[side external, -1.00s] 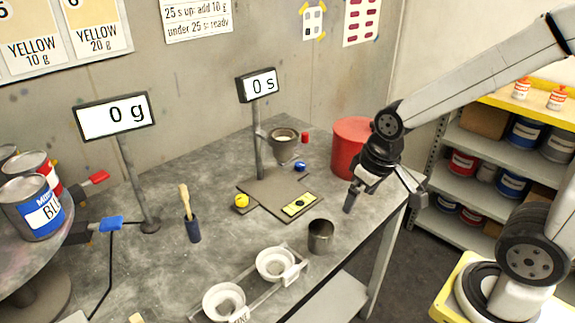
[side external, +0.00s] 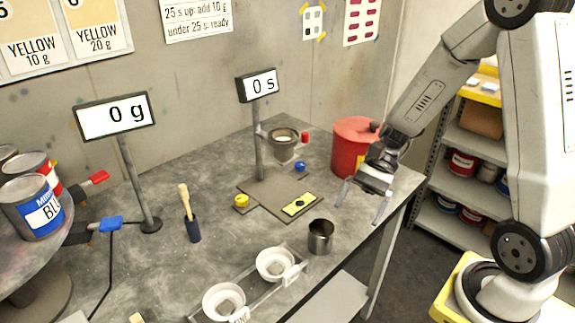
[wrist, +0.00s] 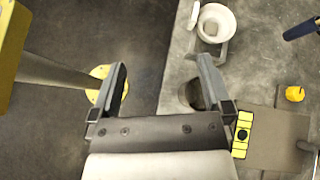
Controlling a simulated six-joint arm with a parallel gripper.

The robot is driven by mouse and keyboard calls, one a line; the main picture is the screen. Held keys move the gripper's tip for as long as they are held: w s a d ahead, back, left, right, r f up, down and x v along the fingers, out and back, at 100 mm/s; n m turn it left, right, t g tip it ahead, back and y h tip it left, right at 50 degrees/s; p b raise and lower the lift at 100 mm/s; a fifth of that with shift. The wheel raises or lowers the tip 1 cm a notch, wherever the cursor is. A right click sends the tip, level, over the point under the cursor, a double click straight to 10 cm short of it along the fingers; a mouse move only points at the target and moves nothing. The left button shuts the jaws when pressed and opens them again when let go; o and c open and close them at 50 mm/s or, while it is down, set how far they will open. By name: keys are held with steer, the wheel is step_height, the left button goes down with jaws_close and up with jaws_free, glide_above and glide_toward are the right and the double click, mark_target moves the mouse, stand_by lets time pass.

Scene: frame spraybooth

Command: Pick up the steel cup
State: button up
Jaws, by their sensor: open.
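The steel cup (side external: 320,238) stands upright on the grey table near its front edge, to the right of the white bowls. My gripper (side external: 361,202) is open and empty, above the table and up and to the right of the cup in the side view. In the wrist view my gripper (wrist: 164,88) has its fingers spread wide over the floor beside the table.
Two white bowls (side external: 271,263) sit in a rack left of the cup. A dark plate (side external: 268,196) with a yellow level lies behind it. A red bin (side external: 350,150) stands at the table's back right. A brush holder (side external: 193,229) and display posts stand further left.

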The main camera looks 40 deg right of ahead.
steer(key=w+d+r+m+t+y, duration=0.2)
steer(key=w+d+m+t+y, duration=0.4)
steer(key=m+t+y, duration=0.15)
steer(key=h, duration=0.1)
glide_toward(312, 236)
steer(key=shift+w+f+g, duration=0.25)
steer(key=shift+w+f, duration=0.05)
steer(key=shift+f, duration=0.05)
steer(key=shift+a, duration=0.1)
steer(key=shift+x, duration=3.85)
steer(key=shift+w, duration=0.1)
steer(key=c, duration=1)
